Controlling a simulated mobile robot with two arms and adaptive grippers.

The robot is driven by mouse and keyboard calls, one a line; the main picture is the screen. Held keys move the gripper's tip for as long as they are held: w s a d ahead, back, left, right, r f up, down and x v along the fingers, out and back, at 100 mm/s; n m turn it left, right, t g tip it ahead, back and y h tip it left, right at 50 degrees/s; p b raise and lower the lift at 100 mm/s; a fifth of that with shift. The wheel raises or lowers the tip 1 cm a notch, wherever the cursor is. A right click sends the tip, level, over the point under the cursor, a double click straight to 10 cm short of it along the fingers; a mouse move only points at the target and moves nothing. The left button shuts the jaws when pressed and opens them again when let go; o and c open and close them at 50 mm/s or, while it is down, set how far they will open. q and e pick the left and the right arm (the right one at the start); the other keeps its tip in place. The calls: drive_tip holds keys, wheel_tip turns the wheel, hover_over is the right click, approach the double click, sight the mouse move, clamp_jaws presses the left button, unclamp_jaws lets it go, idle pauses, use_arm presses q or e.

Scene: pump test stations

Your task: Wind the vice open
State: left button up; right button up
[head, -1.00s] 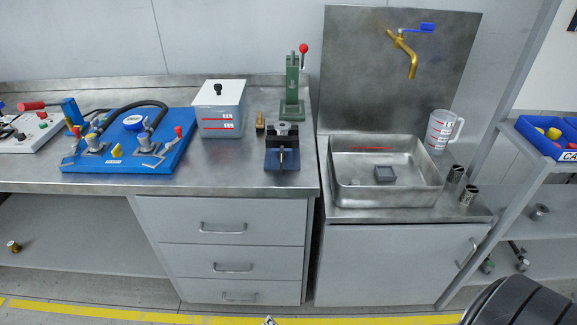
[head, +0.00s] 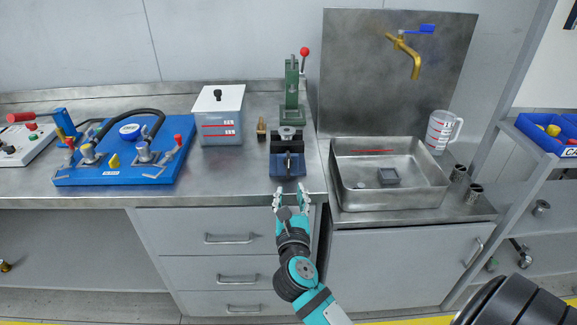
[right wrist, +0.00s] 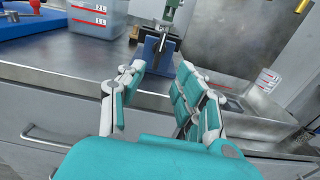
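The vice (head: 288,163), a small black and blue block with a grey top, sits at the bench's front edge, left of the sink. In the right wrist view, the open right gripper (right wrist: 162,70) points at the vice (right wrist: 157,50), which shows between and beyond the fingertips. I see no contact. My left gripper is not in view.
A green press (head: 291,95) with a red knob stands behind the vice. A small brass piece (head: 261,129) and a lidded container (head: 220,118) are to its left. A blue pump board (head: 125,175) lies further left. The sink tray (head: 345,192) is on the right.

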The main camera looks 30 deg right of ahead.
sight(289, 168)
drive_tip(key=x, duration=1.1)
drive_tip(key=shift+a+p, duration=0.15)
drive_tip(key=shift+p, duration=0.2)
clamp_jaws()
